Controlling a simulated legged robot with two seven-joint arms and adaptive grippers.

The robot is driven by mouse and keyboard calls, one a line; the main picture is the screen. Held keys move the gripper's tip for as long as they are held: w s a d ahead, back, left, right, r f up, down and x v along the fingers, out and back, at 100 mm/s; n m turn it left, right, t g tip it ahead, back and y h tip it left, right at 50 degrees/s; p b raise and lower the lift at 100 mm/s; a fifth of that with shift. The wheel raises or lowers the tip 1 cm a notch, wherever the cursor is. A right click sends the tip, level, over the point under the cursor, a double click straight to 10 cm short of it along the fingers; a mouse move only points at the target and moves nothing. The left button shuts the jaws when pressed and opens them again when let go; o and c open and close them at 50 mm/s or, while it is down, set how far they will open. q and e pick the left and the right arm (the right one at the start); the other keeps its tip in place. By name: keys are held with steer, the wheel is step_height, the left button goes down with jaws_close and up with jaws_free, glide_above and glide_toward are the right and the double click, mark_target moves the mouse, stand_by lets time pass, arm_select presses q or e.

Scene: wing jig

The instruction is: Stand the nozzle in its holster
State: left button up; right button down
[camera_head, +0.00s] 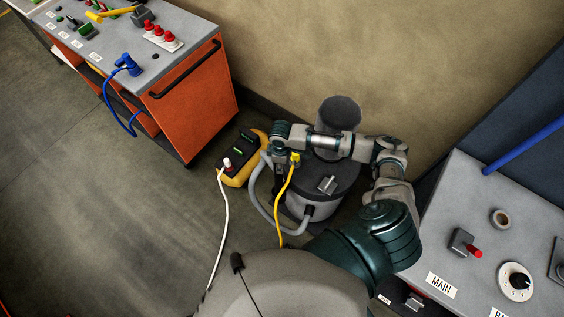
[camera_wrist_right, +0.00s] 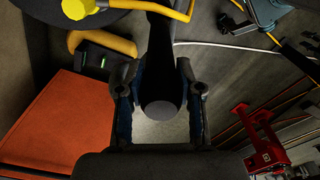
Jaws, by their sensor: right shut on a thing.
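My right gripper (camera_wrist_right: 160,92) is shut on a dark tube-shaped nozzle (camera_wrist_right: 161,62) in the right wrist view. The nozzle runs down from the top of that view between the two fingers, and its round end faces the camera. In the head view my right arm reaches left over a grey vacuum cleaner (camera_head: 323,182) with a grey hose (camera_head: 254,192). The right fingers and the nozzle are mostly hidden there behind the wrist. A dark upright cylinder (camera_head: 340,112) stands behind the forearm; I cannot tell whether it is the holster. My left gripper is not in view.
A yellow and black box (camera_head: 240,160) with a white cable sits left of the vacuum. A yellow plug (camera_head: 295,158) and its cable are near my wrist. An orange cart (camera_head: 195,98) stands at upper left, a grey panel bench (camera_head: 465,215) at right. Floor at left is clear.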

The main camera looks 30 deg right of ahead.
arm_select(q)
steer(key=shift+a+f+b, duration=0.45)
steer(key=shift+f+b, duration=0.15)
steer(key=shift+b, duration=0.05)
arm_select(e)
steer(key=shift+d+f, duration=0.15)
steer(key=shift+f, duration=2.45)
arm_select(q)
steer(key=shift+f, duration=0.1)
arm_select(e)
steer(key=shift+f, duration=0.15)
steer(key=shift+f+b, duration=0.7)
steer(key=shift+f, duration=1.1)
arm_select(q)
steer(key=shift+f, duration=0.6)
arm_select(e)
steer(key=c, duration=0.7)
jaws_free()
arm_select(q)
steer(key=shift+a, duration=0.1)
